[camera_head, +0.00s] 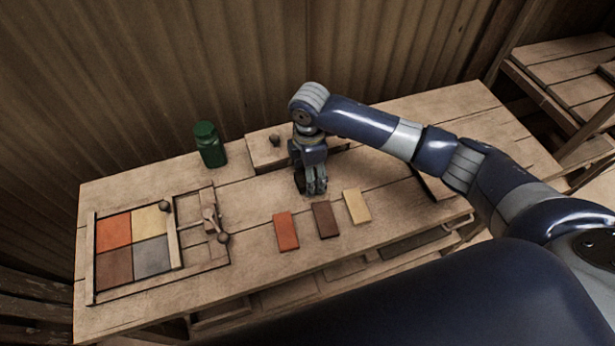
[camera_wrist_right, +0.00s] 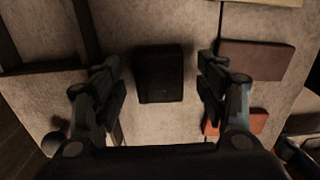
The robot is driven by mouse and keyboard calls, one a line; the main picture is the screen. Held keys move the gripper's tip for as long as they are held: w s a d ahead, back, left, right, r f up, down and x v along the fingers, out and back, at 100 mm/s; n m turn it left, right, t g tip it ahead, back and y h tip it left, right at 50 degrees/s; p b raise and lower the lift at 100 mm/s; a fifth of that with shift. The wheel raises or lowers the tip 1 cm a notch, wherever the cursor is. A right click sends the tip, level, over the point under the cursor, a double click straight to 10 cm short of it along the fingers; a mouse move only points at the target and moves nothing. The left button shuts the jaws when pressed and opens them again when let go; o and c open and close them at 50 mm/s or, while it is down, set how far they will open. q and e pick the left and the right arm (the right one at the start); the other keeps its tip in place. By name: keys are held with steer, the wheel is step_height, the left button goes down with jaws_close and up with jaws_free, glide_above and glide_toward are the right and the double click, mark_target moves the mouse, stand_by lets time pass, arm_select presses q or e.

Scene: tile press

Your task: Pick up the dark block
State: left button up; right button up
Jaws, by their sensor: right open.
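The dark block (camera_wrist_right: 160,88) lies on the table in the right wrist view, between the two fingers of my right gripper (camera_wrist_right: 160,64). A gap shows on each side of it, so the fingers are apart from it. My right gripper (camera_head: 314,187) points down near the table's middle in the head view. There the dark block is mostly or wholly hidden by the gripper. The right gripper is open and empty. My left gripper does not show.
Orange (camera_head: 286,231), brown (camera_head: 325,220) and yellow (camera_head: 356,206) tiles lie in front of the right gripper. A frame (camera_head: 91,262) with several coloured tiles and a knobbed slider (camera_head: 209,218) is at left. A green jar (camera_head: 210,145) and knobbed wooden box (camera_head: 262,154) stand behind.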

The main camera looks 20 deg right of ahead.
steer(key=shift+f, duration=0.85)
steer(key=c, duration=1.1)
steer(key=shift+c, duration=0.2)
steer(key=shift+w+r, duration=0.1)
steer(key=shift+r, duration=0.1)
steer(key=shift+r, duration=0.2)
step_height(320, 180, up, 2)
steer(key=shift+r+b, duration=0.2)
steer(key=shift+b, duration=0.3)
steer(key=s, duration=0.5)
steer(key=s+r+b, duration=0.1)
steer(key=s, duration=0.4)
steer(key=s+r, duration=0.1)
steer(key=s, duration=0.5)
steer(key=shift+d+b, duration=0.25)
steer(key=shift+b, duration=0.15)
